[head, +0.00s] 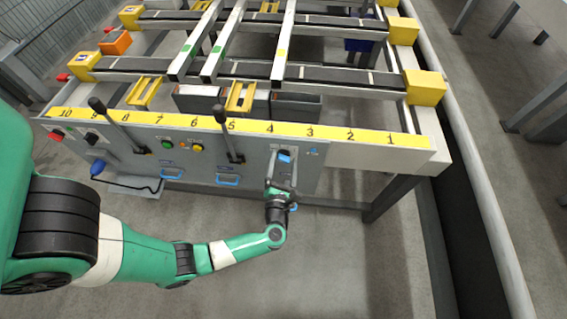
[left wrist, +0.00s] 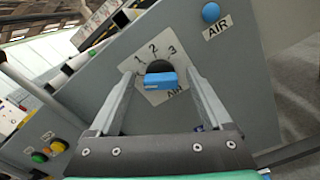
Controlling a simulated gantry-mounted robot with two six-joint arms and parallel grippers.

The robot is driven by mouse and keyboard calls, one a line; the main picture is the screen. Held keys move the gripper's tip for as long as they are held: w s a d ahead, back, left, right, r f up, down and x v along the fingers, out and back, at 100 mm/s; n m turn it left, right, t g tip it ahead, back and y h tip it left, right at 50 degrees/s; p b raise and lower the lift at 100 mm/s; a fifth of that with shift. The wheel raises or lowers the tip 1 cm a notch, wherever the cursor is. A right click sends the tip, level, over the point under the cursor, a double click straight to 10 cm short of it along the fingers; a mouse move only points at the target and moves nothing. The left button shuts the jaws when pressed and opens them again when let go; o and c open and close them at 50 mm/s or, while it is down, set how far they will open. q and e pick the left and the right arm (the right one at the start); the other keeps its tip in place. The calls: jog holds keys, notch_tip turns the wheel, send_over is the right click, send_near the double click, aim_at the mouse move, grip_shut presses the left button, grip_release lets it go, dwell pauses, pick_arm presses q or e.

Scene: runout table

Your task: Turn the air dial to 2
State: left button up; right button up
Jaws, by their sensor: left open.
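The air dial (left wrist: 160,82) has a blue bar handle on a dark round base. Its white plate shows the numbers 1, 2 and 3 around the upper side, with an AIR label partly hidden below. The bar looks roughly level in the left wrist view; I cannot tell which number it points to. The dial also shows in the head view (head: 285,156) on the panel's right part. My left gripper (left wrist: 159,73) is open, its fingers on either side of the dial; contact is not clear. It also shows in the head view (head: 282,178). My right gripper is out of view.
A round blue button (left wrist: 210,12) with an AIR label sits beside the dial. Two black levers (head: 220,115) (head: 98,105) stick out from the grey panel, with coloured buttons (head: 197,147) between. A yellow numbered strip (head: 350,135) runs above. The floor in front is clear.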

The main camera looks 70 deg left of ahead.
pick_arm(q)
grip_shut()
dwell(0.4)
jog(key=shift+m, duration=0.3)
jog(key=shift+w+r+m+p, duration=0.1)
jog(key=shift+m+p, duration=0.85)
jog(key=shift+m, duration=0.15)
jog(key=m+p, duration=0.2)
jog(key=m, duration=0.2)
jog(key=shift+d+m, duration=0.1)
jog(key=shift+m, duration=0.2)
jog(key=m, duration=0.1)
jog(key=m+p, duration=0.1)
jog(key=m, duration=0.2)
jog(key=shift+w+f+p, duration=0.1)
jog(key=shift+f+p, duration=0.15)
jog(key=shift+p, duration=0.05)
jog(key=shift+f+m+p, duration=0.15)
jog(key=shift+m+p, duration=0.35)
jog(key=shift+m, duration=1.6)
